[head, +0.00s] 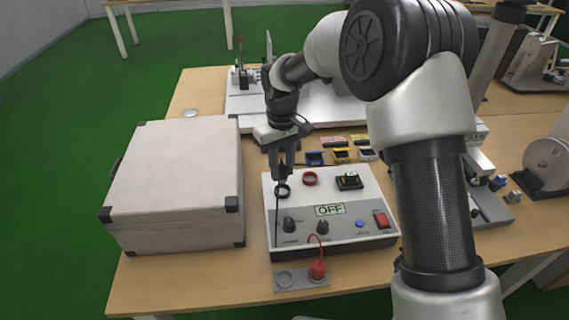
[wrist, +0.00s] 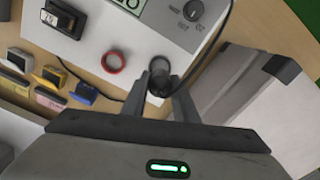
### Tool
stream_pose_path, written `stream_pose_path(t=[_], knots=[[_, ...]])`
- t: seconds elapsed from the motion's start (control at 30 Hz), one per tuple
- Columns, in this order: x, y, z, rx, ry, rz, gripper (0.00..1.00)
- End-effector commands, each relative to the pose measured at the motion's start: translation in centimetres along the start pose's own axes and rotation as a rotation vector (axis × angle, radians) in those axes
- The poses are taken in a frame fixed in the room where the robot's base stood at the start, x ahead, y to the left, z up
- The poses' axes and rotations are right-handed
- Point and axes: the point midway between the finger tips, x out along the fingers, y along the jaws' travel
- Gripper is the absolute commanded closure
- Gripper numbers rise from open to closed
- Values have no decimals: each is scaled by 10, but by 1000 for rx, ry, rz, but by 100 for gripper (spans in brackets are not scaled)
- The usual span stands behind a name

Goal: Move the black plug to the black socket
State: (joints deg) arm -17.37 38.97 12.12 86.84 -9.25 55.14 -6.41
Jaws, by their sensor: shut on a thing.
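My gripper (head: 282,178) points down over the back left of the control box (head: 345,238). It is shut on the black plug, which shows between the fingertips in the wrist view (wrist: 158,84). A thin black cable runs from the plug down over the box front. A black ring, the black socket (head: 283,191), shows right at the fingertips. The plug is at or over it; I cannot tell if it is seated. The red socket (head: 310,178) is just to the right, also in the wrist view (wrist: 113,61). The grey holder (head: 301,285) has an empty left hole.
A red plug (head: 317,269) with a red cable stands in the holder's right hole. A large grey case (head: 178,185) is close on the left. A black block (head: 349,181) sits on the box at right, with small blue and yellow items (head: 342,156) behind.

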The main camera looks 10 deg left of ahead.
Motion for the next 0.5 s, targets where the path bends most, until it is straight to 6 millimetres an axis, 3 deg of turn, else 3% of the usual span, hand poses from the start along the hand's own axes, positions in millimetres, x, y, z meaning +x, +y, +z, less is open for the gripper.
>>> stream_pose_path(t=[0.2, 0.5], knots=[[28, 0, 0, 0, -2, 0, 97], [38, 0, 0, 0, 0, 0, 97]])
